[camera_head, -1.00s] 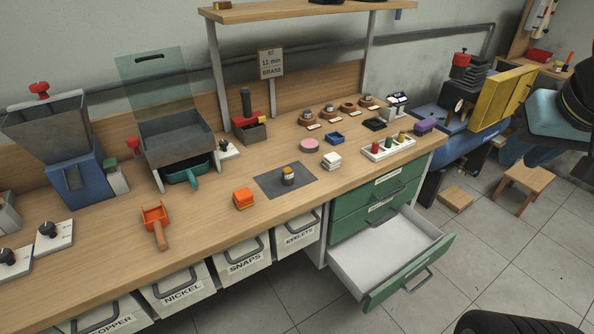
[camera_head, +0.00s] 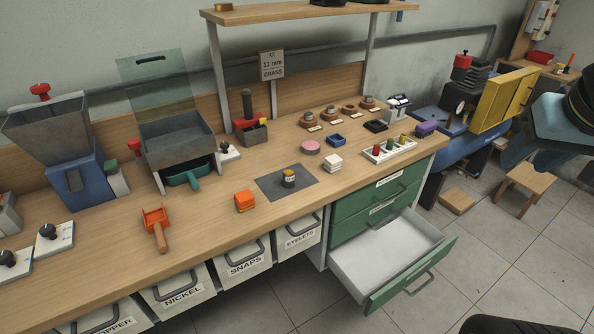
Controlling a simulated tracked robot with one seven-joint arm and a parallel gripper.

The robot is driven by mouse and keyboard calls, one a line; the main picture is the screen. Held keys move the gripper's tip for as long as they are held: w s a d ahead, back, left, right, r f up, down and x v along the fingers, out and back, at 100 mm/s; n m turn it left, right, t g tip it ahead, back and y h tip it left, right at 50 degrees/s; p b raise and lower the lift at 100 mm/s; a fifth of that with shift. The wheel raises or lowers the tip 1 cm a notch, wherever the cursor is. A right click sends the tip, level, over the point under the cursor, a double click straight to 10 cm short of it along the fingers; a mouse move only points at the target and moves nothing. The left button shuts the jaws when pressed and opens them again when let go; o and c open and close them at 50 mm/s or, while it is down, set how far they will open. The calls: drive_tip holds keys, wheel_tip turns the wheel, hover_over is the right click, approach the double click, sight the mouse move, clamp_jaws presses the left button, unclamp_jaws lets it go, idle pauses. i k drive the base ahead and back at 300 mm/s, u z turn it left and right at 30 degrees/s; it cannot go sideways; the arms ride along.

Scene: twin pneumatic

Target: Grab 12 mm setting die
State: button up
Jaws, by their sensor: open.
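Several small round dies stand in round wooden holders in a row at the back of the bench, one of them at the left end (camera_head: 307,118). Each holder has a small label card in front, too small to read, so I cannot tell which is the 12 mm setting die. At least one holder (camera_head: 349,108) looks empty. A small dark cylinder with a yellowish band (camera_head: 288,178) stands upright on the grey mat (camera_head: 271,190). Part of my arm shows at the right edge, off the bench. My gripper's fingers are out of view.
A sign reading "11 mm BRASS" (camera_head: 271,65) stands behind the bench. A pink disc (camera_head: 310,147), blue tray (camera_head: 337,140), white block (camera_head: 333,163) and peg rack (camera_head: 389,149) lie before the holders. The bottom green drawer (camera_head: 414,280) hangs open. A shelf (camera_head: 300,9) overhangs the back.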

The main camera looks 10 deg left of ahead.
sight(288, 173)
drive_tip(key=u, duration=1.45)
drive_tip(key=i, duration=0.1)
drive_tip(key=z, duration=2.8)
drive_tip(key=k, duration=2.15)
drive_tip(key=u, duration=0.5)
drive_tip(key=i, duration=1)
drive_tip(key=z, duration=0.05)
